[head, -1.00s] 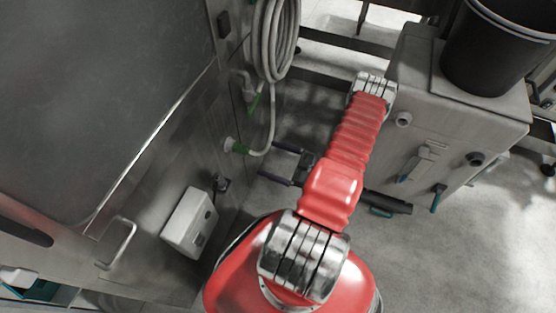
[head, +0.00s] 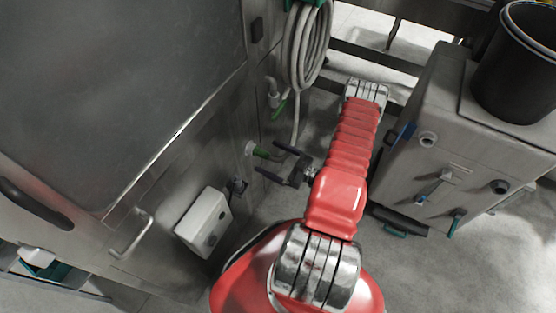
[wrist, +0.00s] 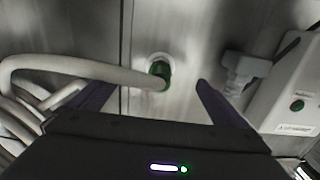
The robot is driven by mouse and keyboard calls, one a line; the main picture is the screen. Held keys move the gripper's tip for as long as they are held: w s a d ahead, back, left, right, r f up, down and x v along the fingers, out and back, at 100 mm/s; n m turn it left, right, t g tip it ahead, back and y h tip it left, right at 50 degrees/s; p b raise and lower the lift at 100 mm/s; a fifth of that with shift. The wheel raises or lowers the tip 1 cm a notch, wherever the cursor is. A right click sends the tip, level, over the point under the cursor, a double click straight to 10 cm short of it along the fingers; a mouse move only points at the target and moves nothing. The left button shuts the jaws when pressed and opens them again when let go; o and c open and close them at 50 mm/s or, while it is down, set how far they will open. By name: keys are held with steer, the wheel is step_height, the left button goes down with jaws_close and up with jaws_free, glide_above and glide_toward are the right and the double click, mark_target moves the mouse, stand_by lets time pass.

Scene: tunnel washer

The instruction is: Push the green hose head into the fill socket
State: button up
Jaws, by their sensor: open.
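The green hose head (head: 262,153) sits at the pale round fill socket (head: 249,148) on the steel panel. In the wrist view the green hose head (wrist: 160,71) is seated at the ring of the fill socket (wrist: 153,57); how deep it sits I cannot tell. The grey hose (wrist: 95,70) runs left from it. My gripper (head: 265,158) is open, its two dark fingers spread close to the outer side of the head. In the wrist view the fingers of my gripper (wrist: 142,88) flank the head with space either side, not closed on it.
A coiled hose (head: 303,50) hangs above on the panel. A pale control box (head: 203,221) with a green button and a grey fitting (wrist: 242,68) are beside the socket. A grey cabinet (head: 460,120) carrying a black bin (head: 515,65) stands right. Floor is clear at lower right.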

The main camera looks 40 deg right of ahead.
steer(key=shift+w+a, duration=0.25)
steer(key=shift+w, duration=0.45)
steer(key=shift+c, duration=0.2)
jaws_close()
stand_by(0.8)
steer(key=shift+v, duration=2.65)
stand_by(1.8)
steer(key=shift+v, duration=2.4)
